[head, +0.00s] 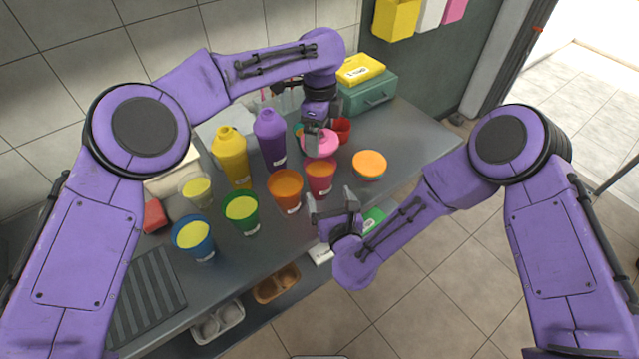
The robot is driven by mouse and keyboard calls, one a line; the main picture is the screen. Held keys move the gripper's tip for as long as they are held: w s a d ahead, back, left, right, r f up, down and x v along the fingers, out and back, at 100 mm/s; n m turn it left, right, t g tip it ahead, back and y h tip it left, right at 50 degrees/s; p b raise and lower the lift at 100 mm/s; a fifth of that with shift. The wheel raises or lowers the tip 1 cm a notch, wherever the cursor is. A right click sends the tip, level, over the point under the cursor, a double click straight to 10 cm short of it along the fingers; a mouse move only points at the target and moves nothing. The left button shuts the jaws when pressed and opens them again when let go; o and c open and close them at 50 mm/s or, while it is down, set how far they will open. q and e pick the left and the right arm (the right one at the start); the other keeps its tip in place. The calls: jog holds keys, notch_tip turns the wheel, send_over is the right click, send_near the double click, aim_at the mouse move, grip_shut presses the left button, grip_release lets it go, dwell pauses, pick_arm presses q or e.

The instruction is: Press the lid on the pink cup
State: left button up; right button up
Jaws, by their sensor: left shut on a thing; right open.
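The pink cup (320,184) stands upright near the table's front edge, with orange contents visible at its open top. My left gripper (318,130) is shut on a pink lid (323,148), just behind and above the pink cup as seen in the head view. The lid appears apart from the cup's rim, though the exact gap is hard to judge. My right gripper (333,204) is open and empty, in front of and slightly right of the pink cup, near the table edge.
An orange cup (285,203) stands close left of the pink cup, with green (243,223) and blue (197,250) cups further left. Purple (270,140) and yellow (231,160) shakers stand behind. An orange-topped bowl (369,166) is at right; the table beyond it is clear.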

aim_at(323, 181)
pick_arm(q)
jog(key=shift+w+d+f, duration=0.1)
jog(key=shift+w+f, duration=0.3)
jog(key=shift+w, duration=0.15)
pick_arm(e)
jog(key=x, duration=0.4)
jog(key=shift+w+d+f, duration=0.15)
jog(key=shift+w+f, duration=0.2)
pick_arm(q)
jog(key=shift+s+r, duration=0.3)
jog(key=shift+s, duration=0.15)
pick_arm(e)
jog(key=shift+x, duration=1.05)
pick_arm(q)
jog(key=shift+s+r, duration=0.1)
pick_arm(e)
jog(key=shift+w+a+r, duration=0.15)
jog(key=shift+w+a, duration=0.1)
jog(key=shift+w, duration=0.45)
pick_arm(q)
jog(key=shift+w+f, duration=0.2)
jog(key=shift+w, duration=0.05)
pick_arm(e)
jog(key=shift+w+a+f, duration=0.1)
jog(key=shift+w+f, duration=0.2)
jog(key=shift+w, duration=0.1)
jog(key=shift+s+r, duration=0.1)
